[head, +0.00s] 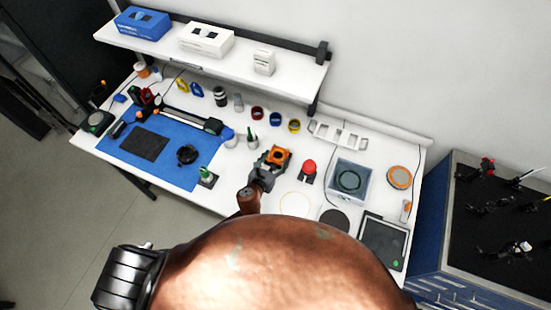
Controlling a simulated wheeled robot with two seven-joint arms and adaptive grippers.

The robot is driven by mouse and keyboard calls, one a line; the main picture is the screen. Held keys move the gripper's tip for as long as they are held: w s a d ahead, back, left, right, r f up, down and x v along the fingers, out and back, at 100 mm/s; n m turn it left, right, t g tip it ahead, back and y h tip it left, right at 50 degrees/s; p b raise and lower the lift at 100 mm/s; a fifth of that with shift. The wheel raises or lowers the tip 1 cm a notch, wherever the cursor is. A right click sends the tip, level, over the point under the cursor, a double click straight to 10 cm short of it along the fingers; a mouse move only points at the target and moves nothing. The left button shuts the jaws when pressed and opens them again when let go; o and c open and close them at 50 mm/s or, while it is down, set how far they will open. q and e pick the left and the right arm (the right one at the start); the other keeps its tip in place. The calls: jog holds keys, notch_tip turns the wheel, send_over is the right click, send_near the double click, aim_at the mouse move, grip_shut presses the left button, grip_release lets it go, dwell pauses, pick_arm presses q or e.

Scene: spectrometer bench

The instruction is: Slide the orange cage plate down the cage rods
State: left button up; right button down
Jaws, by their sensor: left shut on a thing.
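The orange cage plate (279,157) is near the middle of the bench, at the tip of my left gripper (272,162). The gripper is dark grey, reaches in from the near side and is shut on the plate. The cage rods cannot be made out; the gripper and the plate's small size in the picture hide how the plate sits on them. My right gripper is not in view.
A red button (309,166) stands just right of the plate. A clear-lidded box (349,182) is farther right. A blue mat (190,174) with optics lies left. A shelf (215,62) with boxes runs behind. My brown arm covers the near foreground.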

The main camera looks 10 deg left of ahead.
pick_arm(q)
jog(key=shift+f, duration=0.1)
jog(key=o, duration=1.3)
jog(key=shift+c, duration=0.2)
jog(key=shift+o, duration=0.2)
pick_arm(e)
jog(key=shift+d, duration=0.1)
pick_arm(q)
jog(key=v, duration=1.2)
jog(key=shift+a, duration=0.1)
